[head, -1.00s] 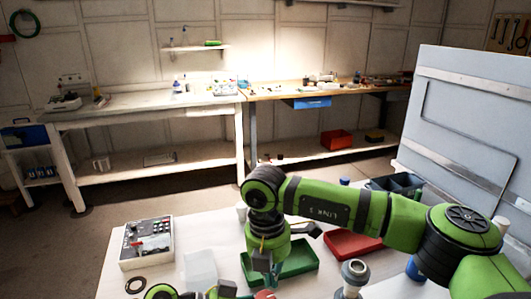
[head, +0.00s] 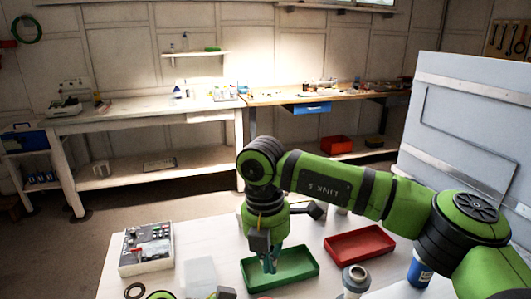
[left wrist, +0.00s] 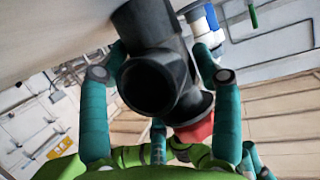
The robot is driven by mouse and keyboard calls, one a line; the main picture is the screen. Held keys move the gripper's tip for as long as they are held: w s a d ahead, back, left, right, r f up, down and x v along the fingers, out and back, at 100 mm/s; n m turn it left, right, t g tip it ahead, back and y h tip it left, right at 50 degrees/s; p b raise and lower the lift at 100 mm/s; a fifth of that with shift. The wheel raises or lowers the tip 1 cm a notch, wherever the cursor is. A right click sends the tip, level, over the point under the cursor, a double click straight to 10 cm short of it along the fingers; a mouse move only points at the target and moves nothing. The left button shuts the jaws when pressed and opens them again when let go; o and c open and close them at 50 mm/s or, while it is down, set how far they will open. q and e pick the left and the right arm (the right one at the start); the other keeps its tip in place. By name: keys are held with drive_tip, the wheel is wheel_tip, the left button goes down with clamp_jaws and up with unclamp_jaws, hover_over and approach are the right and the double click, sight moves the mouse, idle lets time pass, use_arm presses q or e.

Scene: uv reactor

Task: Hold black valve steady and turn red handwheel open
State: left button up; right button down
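In the left wrist view, the black valve (left wrist: 150,85), a thick pipe piece with an open round end toward the camera, sits between the teal fingers of my left gripper (left wrist: 158,62). Both fingers press on its sides. The red handwheel (left wrist: 196,131) shows in part below the valve's lower right end. Neither shows in the head view, where only bits of my left arm appear at the bottom edge.
On the white table, a control box (head: 146,252) stands left, with a black ring (head: 134,290) in front. A green tray (head: 300,266), red tray (head: 357,244), grey fitting (head: 356,280) and blue container (head: 420,270) stand right of it. A pale panel (head: 465,125) rises at right.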

use_arm(q)
drive_tip(key=o, duration=0.4)
drive_tip(key=shift+a+f, duration=0.15)
drive_tip(key=shift+f, duration=0.15)
drive_tip(key=shift+w+r, duration=0.1)
